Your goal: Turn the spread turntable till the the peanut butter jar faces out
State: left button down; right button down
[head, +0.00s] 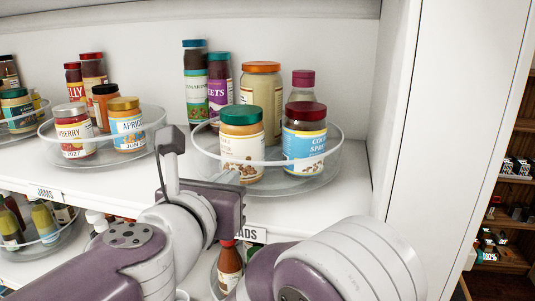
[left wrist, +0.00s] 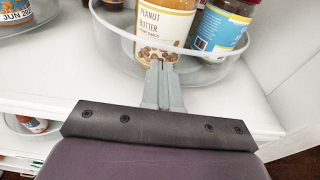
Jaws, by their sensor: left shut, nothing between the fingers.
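The spread turntable (head: 325,172) is a round clear tray with a raised rim on the upper shelf. The peanut butter jar (head: 241,150), with a green lid, stands at its front, left of the blue-labelled cocoa spread jar (head: 304,140). In the left wrist view the peanut butter jar (left wrist: 163,25) shows its label towards me, and the turntable rim (left wrist: 225,52) crosses in front of it. My left gripper (head: 229,177) is shut and empty, its fingertips (left wrist: 162,67) at the turntable's front edge; contact is unclear. My right gripper is out of view.
Taller jars (head: 261,92) stand at the turntable's back. A jam turntable (head: 100,146) is to the left. The shelf's side wall (head: 398,95) is close on the right. A lower shelf holds bottles (head: 230,262), partly hidden by my arms.

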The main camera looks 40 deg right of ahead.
aim_at(257, 178)
pick_arm(q)
jog(key=shift+w+d, duration=0.1)
jog(key=shift+d, duration=0.1)
jog(key=shift+s+d, duration=0.4)
jog(key=shift+s, duration=0.4)
jog(key=shift+s+d, duration=0.45)
jog(key=shift+d, duration=0.25)
